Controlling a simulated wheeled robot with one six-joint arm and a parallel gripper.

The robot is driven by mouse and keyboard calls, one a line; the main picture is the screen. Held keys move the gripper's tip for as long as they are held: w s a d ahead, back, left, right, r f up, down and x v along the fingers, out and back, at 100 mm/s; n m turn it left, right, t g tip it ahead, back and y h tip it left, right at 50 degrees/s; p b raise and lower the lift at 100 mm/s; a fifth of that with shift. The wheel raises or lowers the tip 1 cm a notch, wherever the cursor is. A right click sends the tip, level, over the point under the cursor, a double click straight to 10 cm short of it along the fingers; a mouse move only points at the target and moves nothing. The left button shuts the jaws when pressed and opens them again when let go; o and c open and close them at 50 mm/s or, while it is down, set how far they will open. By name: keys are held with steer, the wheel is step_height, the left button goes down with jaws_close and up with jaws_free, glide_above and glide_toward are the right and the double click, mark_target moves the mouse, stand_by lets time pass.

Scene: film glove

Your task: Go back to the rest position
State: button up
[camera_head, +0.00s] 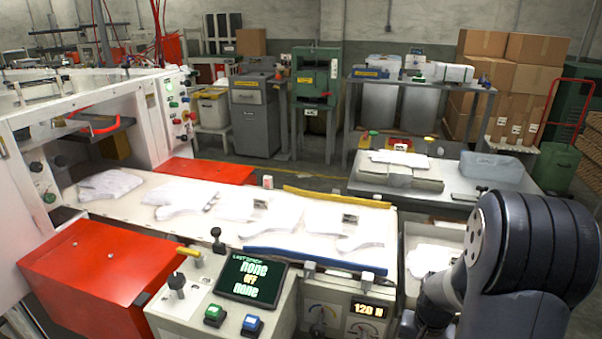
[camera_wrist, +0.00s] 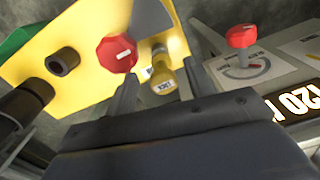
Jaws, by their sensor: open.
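My gripper (camera_wrist: 162,80) is open in the wrist view, its two dark fingers apart. A yellow knob or handle with a small label (camera_wrist: 163,82) shows between the fingers; I cannot tell how far beyond them it lies. My dark arm fills the lower right of the head view and hides most of what is behind it. The fingertips are not clear in that view. No marker of a rest position shows.
The wrist view shows a yellow panel (camera_wrist: 85,50) with a red knob (camera_wrist: 117,53), and another red knob (camera_wrist: 242,36) on a grey panel. In the head view, a conveyor (camera_head: 140,205) carries white gloves; a control screen (camera_head: 251,279) stands in front. A clear bin (camera_head: 491,168) is behind my arm.

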step_height(320, 180, down, 2)
steer(key=shift+f, duration=0.25)
steer(key=shift+r, duration=0.45)
steer(key=shift+f, duration=0.1)
step_height(320, 180, up, 10)
steer(key=shift+r+p, duration=0.1)
steer(key=shift+p, duration=0.85)
step_height(320, 180, down, 12)
steer(key=shift+r+b, duration=0.25)
steer(key=shift+b, duration=0.9)
step_height(320, 180, up, 9)
steer(key=p, duration=0.7)
steer(key=shift+r, duration=0.2)
